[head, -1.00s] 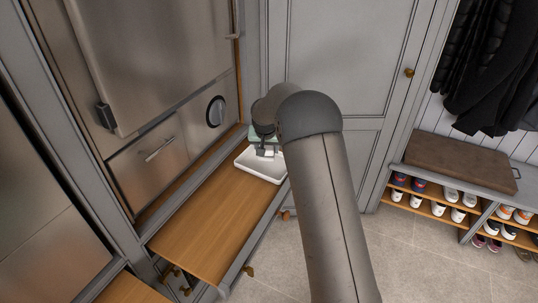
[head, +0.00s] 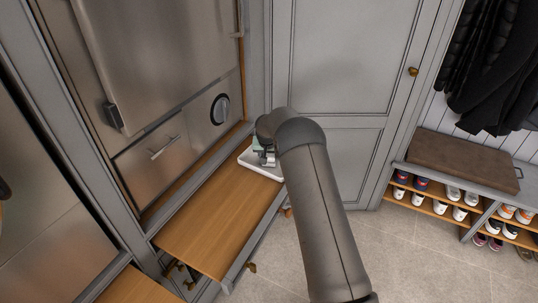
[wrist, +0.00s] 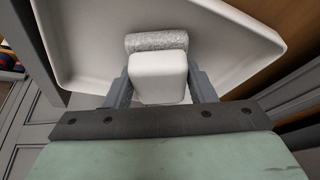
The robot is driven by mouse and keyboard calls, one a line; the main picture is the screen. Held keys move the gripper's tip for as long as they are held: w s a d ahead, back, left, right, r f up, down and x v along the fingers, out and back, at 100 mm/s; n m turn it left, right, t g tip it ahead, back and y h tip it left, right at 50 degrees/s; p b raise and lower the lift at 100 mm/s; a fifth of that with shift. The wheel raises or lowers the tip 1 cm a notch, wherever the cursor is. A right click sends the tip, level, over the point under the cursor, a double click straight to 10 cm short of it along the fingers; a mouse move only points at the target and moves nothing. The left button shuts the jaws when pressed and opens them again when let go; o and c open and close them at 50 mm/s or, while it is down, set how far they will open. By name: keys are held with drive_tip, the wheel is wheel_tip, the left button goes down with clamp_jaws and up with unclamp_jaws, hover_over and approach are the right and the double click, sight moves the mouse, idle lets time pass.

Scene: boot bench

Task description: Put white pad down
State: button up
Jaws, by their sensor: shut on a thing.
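My gripper (wrist: 160,80) is shut on the white pad (wrist: 158,70), a rounded white block seen between the two grey fingers in the wrist view. A grey, speckled rounded piece (wrist: 157,41) shows just beyond the pad; I cannot tell whether it is part of it. A white shallow tray (wrist: 85,50) lies under the pad. Whether the pad touches the tray floor is unclear. In the head view my gripper (head: 267,157) is low over the white tray (head: 251,166), and the pad is hidden or too small to make out.
The tray stands at the far end of a wooden counter (head: 210,215), whose nearer part is bare. Steel appliance fronts (head: 150,155) rise to the left and a grey door (head: 335,70) stands behind. A shoe bench with a brown cushion (head: 462,160) is at the right.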

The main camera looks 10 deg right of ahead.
drive_tip(key=shift+f, duration=0.15)
drive_tip(key=o, duration=1)
drive_tip(key=shift+s+r, duration=0.1)
drive_tip(key=shift+r, duration=0.35)
drive_tip(key=s+a+r+g+b, duration=0.1)
drive_tip(key=s+r, duration=1.5)
drive_tip(key=r, duration=0.1)
drive_tip(key=s+n+g, duration=0.1)
drive_tip(key=s, duration=1.1)
drive_tip(key=s+n+g, duration=0.1)
drive_tip(key=s, duration=1.1)
drive_tip(key=s+r+n+g+y, duration=0.1)
drive_tip(key=s, duration=1.1)
drive_tip(key=shift+a, duration=0.1)
